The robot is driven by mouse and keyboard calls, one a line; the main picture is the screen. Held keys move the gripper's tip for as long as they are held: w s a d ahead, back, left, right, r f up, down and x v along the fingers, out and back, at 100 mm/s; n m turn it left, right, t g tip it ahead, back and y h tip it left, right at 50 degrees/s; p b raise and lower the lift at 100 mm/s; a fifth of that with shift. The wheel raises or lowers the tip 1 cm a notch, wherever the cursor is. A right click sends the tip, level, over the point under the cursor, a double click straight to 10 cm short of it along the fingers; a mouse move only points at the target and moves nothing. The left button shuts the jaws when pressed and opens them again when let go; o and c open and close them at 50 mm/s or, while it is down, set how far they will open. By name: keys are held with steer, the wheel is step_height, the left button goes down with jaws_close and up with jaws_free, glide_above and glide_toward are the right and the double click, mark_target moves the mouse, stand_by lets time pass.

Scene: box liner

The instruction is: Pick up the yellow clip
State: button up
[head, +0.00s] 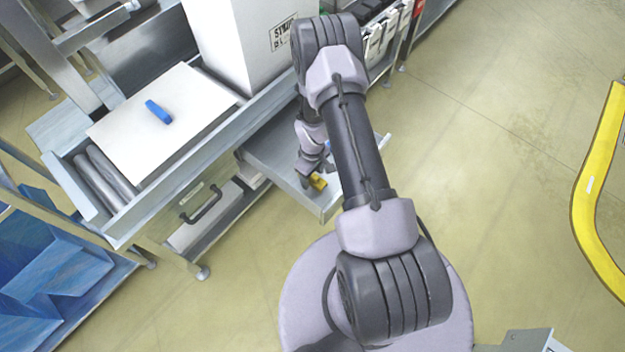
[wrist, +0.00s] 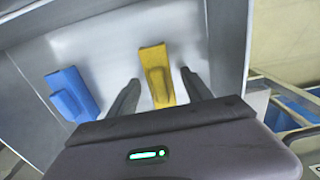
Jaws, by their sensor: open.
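The yellow clip (wrist: 155,73) lies on the floor of a grey drawer-like tray. In the wrist view it is between the two open fingers of my gripper (wrist: 159,80), a little nearer the right finger. Neither finger visibly closes on it. In the head view the yellow clip (head: 318,182) shows just below my gripper (head: 309,176), near the tray's front corner. The gap in height between fingers and clip cannot be told.
A blue clip (wrist: 72,94) lies in the same tray (head: 270,155), left of the fingers. Another blue clip (head: 158,112) lies on a white board (head: 190,95) on the bench. A tall white box (head: 235,50) stands behind the tray. Tray walls surround the fingers.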

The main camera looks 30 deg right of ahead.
steer(key=shift+r, duration=0.15)
jaws_close()
step_height(320, 180, up, 24)
steer(key=p, duration=1.3)
step_height(320, 180, up, 14)
steer(key=p, duration=0.9)
steer(key=shift+p, duration=0.4)
step_height(320, 180, up, 14)
steer(key=p, duration=0.9)
steer(key=shift+r+p, duration=0.1)
steer(key=shift+p, duration=0.2)
step_height(320, 180, up, 14)
steer(key=p, duration=0.9)
steer(key=shift+p, duration=0.3)
